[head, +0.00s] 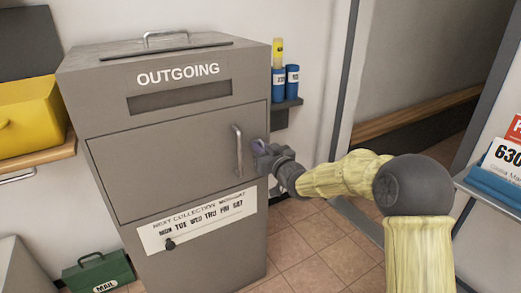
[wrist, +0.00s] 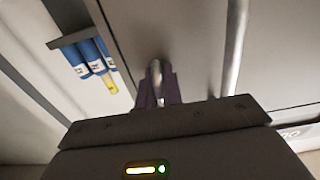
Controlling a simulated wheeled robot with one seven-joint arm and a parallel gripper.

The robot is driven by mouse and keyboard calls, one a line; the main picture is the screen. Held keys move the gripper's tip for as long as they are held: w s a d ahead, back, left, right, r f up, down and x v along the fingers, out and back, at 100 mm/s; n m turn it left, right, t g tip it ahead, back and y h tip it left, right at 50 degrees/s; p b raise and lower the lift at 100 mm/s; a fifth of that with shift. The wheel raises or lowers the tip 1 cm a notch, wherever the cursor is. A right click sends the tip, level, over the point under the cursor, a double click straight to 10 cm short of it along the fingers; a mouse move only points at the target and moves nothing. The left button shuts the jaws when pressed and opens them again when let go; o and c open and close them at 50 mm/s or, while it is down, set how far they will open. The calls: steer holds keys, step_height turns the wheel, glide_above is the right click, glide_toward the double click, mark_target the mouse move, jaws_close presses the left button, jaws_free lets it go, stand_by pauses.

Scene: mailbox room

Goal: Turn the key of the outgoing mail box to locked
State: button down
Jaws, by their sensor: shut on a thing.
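The grey outgoing mail box (head: 180,150) stands at the left centre of the head view, its door (head: 165,160) closed. My gripper (head: 260,148) is at the door's right edge, just right of the vertical handle (head: 238,150). In the wrist view my gripper (wrist: 158,95) has its purplish fingers shut on the key (wrist: 155,70), a small pale metal piece against the box front. In the head view the fingers mostly hide the key. I cannot tell the key's exact angle or any lock marking.
The door handle also shows close to the gripper in the wrist view (wrist: 234,60). Blue tubes (head: 292,79) stand on a small shelf to the right. A yellow bin (head: 28,115) and a green mail case (head: 98,272) are at left. Tiled floor (head: 320,235) is open.

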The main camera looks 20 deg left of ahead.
steer(key=shift+f, duration=0.1)
stand_by(0.3)
steer(key=c, duration=1.6)
jaws_free()
steer(key=shift+o, duration=0.2)
steer(key=p+v, duration=0.3)
steer(key=v, duration=1.4)
steer(key=shift+s+p, duration=0.2)
steer(key=shift+p, duration=0.1)
steer(key=shift+d, duration=0.15)
